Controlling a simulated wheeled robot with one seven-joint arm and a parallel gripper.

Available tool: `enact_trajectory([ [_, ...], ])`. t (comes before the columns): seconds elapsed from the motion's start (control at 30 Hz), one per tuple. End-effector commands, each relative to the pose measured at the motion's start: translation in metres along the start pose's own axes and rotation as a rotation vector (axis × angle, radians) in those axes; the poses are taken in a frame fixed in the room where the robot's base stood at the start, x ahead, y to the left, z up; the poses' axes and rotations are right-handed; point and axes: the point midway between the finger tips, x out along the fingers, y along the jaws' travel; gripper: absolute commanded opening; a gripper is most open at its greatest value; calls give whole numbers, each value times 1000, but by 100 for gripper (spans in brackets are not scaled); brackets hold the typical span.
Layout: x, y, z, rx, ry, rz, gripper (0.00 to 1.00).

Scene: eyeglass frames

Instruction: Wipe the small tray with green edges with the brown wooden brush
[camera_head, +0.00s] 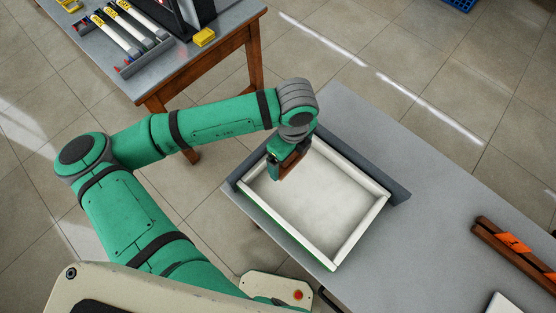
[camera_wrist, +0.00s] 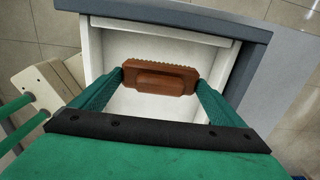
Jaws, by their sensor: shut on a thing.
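The small tray (camera_head: 318,198) is white inside with a green outer edge at its front left. It lies on the grey table and also shows in the wrist view (camera_wrist: 92,50). My gripper (camera_head: 286,165) is over the tray's upper left part. It is shut on the brown wooden brush (camera_wrist: 160,78), with one finger at each end of it. In the head view the brush (camera_head: 293,162) is partly hidden by my gripper. I cannot tell whether the brush touches the tray floor.
A dark raised strip (camera_head: 375,172) runs behind the tray. A brown wooden piece with orange parts (camera_head: 515,245) lies at the right. Another table (camera_head: 228,25) with tools stands at the upper left.

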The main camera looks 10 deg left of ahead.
Motion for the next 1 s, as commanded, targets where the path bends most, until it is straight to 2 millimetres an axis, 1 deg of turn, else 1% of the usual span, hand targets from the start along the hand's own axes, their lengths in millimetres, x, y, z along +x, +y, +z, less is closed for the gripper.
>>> enact_trajectory([
  [0.2,-20,-3,-4,12,-2,-1,72],
  [0.4,-34,-4,-6,17,-2,0,72],
  [1.0,-35,-4,-6,16,-1,0,72],
])
